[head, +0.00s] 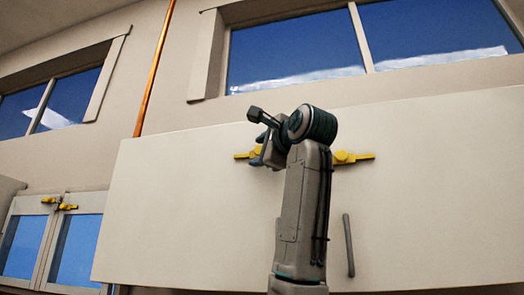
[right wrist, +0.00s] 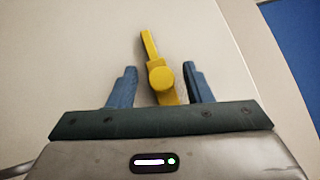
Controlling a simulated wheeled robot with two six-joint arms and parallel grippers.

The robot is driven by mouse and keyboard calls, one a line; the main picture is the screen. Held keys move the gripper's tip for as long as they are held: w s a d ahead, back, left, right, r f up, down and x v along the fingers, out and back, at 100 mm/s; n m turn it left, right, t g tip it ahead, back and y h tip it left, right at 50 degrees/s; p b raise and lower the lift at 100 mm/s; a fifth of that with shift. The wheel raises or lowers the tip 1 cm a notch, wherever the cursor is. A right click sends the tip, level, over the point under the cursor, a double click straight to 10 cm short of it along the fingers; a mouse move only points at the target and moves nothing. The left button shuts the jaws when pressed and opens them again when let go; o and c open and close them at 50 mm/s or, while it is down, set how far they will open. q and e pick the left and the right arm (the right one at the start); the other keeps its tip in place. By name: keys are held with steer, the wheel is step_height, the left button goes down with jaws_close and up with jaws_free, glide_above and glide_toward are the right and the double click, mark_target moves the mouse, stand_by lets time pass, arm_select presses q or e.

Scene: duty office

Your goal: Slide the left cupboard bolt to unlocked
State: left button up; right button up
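A yellow bolt (head: 243,155) is on the pale cupboard front in the head view, partly hidden behind my right gripper (head: 258,150). In the right wrist view the bolt (right wrist: 160,77) is a yellow bar with a round knob. The knob stands between the two blue fingers of my open right gripper (right wrist: 160,84), with a gap visible on each side. The bolt's lower end is hidden by the gripper body. My left gripper is not in view.
Another yellow bolt part (head: 352,157) shows right of my arm, with a grey bar handle (head: 348,245) below it. Yellow latches (head: 58,204) sit on a glazed cabinet at far left. An orange pipe (head: 153,75) runs up the wall. The pale front (head: 170,210) is otherwise clear.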

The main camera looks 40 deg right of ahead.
steer(key=shift+s+a, duration=0.1)
arm_select(q)
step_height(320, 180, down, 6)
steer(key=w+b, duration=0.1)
steer(key=b, duration=0.5)
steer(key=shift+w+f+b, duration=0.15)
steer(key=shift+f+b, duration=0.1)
steer(key=shift+b, duration=0.05)
arm_select(e)
steer(key=d+v, duration=0.1)
steer(key=v, duration=0.9)
steer(key=shift+s+a, duration=0.3)
steer(key=shift+a, duration=0.2)
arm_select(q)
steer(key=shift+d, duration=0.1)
arm_select(e)
steer(key=shift+w, duration=0.1)
